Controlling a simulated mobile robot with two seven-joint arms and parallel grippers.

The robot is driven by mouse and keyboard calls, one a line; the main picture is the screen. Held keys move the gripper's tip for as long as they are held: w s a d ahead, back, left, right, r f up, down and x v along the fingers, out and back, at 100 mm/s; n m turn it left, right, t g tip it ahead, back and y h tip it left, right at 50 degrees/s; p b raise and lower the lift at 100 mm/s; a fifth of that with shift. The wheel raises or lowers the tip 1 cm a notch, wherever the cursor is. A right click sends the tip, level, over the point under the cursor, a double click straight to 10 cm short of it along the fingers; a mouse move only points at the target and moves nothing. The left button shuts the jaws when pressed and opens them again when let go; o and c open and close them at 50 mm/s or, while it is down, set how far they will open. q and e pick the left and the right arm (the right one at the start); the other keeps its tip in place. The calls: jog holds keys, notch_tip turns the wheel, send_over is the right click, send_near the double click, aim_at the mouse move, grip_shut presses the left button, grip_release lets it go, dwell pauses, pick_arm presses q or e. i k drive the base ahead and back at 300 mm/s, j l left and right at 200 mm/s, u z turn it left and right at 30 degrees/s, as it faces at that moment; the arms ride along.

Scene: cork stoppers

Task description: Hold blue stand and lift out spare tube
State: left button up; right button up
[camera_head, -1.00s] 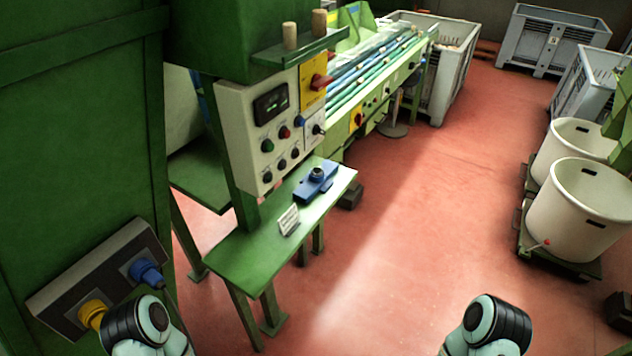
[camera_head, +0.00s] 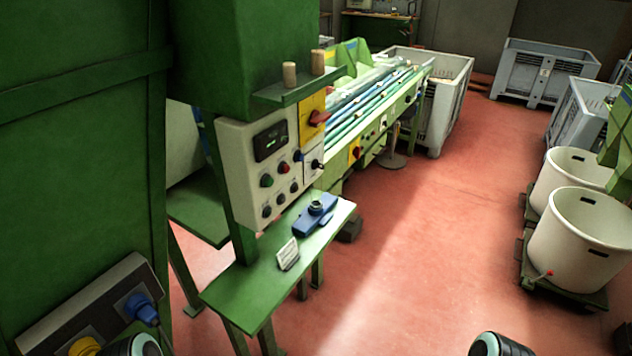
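The blue stand (camera_head: 314,215) lies on the green side table (camera_head: 243,292), below the control panel. A short dark and pale ring-shaped part shows on top of the stand; I cannot tell whether it is the spare tube. Only small dark and pale-green parts of my two arms show at the bottom edge, one at left and one right of centre. Both grippers are out of view, and neither arm is near the stand.
A white control panel (camera_head: 265,165) hangs over the table's back edge. A small white card (camera_head: 288,254) stands on the table. Two corks stand on a green shelf (camera_head: 302,83). Cream bins (camera_head: 580,240) stand at right. The red floor (camera_head: 420,240) between is open.

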aim_at(315, 187)
jog(key=l+u, duration=0.1)
jog(key=u, duration=0.25)
jog(key=i+l+u, duration=0.15)
jog(key=u, duration=0.2)
jog(key=i+l+u, duration=0.25)
jog(key=l, duration=0.25)
jog(key=l+u, duration=0.25)
jog(key=l, duration=0.3)
